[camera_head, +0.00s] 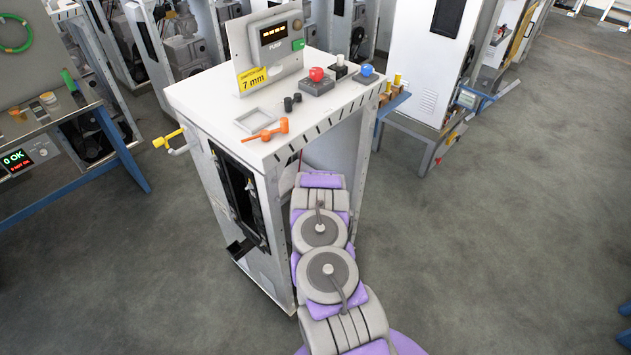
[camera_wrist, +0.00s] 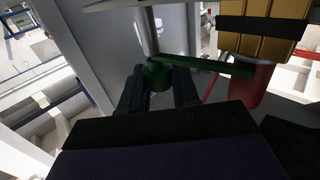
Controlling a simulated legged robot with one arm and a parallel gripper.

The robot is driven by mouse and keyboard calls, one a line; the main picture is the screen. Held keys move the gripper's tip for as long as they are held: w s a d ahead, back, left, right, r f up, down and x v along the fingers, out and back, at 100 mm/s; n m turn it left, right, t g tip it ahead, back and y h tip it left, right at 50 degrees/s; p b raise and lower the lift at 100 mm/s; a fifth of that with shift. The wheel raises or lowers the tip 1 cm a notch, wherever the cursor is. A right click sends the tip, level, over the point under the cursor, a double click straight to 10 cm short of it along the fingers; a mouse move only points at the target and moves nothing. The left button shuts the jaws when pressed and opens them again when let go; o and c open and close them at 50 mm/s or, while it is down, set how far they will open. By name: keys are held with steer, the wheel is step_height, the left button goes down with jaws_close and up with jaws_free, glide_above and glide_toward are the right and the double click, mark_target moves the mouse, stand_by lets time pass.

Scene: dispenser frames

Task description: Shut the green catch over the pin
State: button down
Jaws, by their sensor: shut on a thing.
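In the wrist view the green catch (camera_wrist: 216,65) is a thin bar running right from a round green end (camera_wrist: 157,74). My gripper (camera_wrist: 158,84) has its two dark fingers on either side of that round end and is shut on it. A grey upright rod (camera_wrist: 146,32) stands directly above the round end. The bar's right end is close to a red cylinder (camera_wrist: 254,86); I cannot tell if they touch. I cannot tell which part is the pin. In the head view my gripper and the catch are hidden by the white cabinet (camera_head: 222,112).
A gold ribbed block with black bands (camera_wrist: 262,32) hangs at the upper right of the wrist view. A pale cabinet wall (camera_wrist: 100,45) rises at left. On the cabinet top lie an orange lever (camera_head: 266,131) and a red button (camera_head: 316,75). Open floor (camera_head: 490,230) lies right.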

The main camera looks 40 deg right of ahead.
steer(key=shift+r, duration=0.1)
steer(key=c, duration=1)
jaws_free()
steer(key=shift+o, duration=0.2)
steer(key=p+v, duration=1.1)
steer(key=v, duration=0.6)
steer(key=shift+s, duration=0.1)
